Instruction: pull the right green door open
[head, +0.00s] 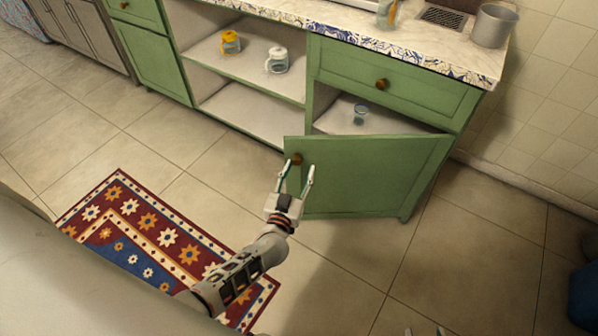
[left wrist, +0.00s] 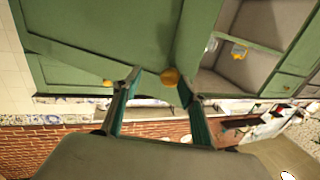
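The right green door (head: 375,172) stands partly open, swung out from the lower right cabinet, with its hinge side at the right. Its round brown knob (head: 296,159) is near the upper left corner. My left gripper (head: 297,172) is open at the knob, its two fingers apart. In the left wrist view the knob (left wrist: 170,76) shows between the spread fingertips (left wrist: 158,84), closer to the right one; I cannot tell whether it touches. Two fingertips of my right gripper (head: 424,331) show apart at the bottom edge of the head view, away from the door.
Behind the door, a glass (head: 360,113) stands inside the cabinet. A green drawer (head: 395,85) is above it. Open shelves to the left hold a yellow mug (head: 231,42) and a white mug (head: 277,60). A patterned rug (head: 160,240) lies at left.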

